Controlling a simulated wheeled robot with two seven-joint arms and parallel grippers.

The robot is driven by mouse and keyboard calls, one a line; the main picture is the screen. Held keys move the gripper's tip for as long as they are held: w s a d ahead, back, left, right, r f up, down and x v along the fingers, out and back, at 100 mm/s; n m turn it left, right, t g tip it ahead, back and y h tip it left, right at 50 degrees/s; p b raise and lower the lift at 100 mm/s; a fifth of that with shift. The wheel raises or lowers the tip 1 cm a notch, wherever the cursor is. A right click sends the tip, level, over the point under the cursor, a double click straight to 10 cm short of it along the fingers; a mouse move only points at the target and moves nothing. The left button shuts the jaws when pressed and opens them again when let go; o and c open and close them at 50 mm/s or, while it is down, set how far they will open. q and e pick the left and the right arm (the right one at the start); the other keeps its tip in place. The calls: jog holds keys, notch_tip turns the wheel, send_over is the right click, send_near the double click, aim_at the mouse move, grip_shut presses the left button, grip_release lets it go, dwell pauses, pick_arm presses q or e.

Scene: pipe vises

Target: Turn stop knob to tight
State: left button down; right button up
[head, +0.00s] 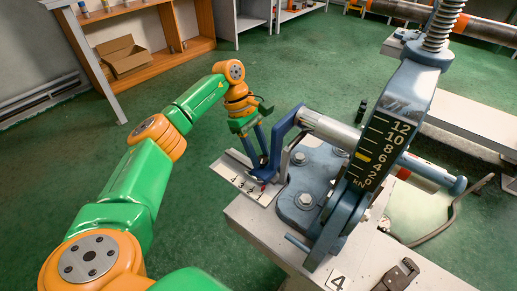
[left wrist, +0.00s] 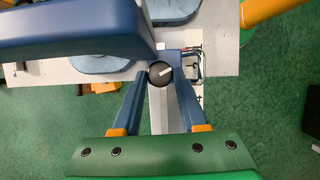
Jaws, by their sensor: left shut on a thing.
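The stop knob (left wrist: 161,74) is a round black knob with a white line across its face in the left wrist view. The line slants, its right end higher. My left gripper (head: 261,169) reaches down at the vise's left end, its blue fingers shut on the knob. In the left wrist view the fingertips (left wrist: 161,80) are on both sides of it. A white marked plate (head: 240,178) lies beside the fingertips. The blue-grey vise (head: 310,190) has a kN scale (head: 378,150) with a yellow marker near its middle. My right gripper is not seen.
A blue bracket (head: 285,130) and a metal pipe (head: 330,128) stand close right of my left gripper. A black wrench-like tool (head: 397,275) and a "4" tag (head: 337,280) lie on the bench. Green floor is free left of the bench. Shelves (head: 150,45) stand behind.

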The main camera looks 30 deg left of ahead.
pick_arm(q)
jog(key=shift+w+m+g, duration=0.1)
jog(key=shift+m+g, duration=0.5)
jog(key=shift+m, duration=0.9)
jog(key=shift+c, duration=2.2)
grip_release()
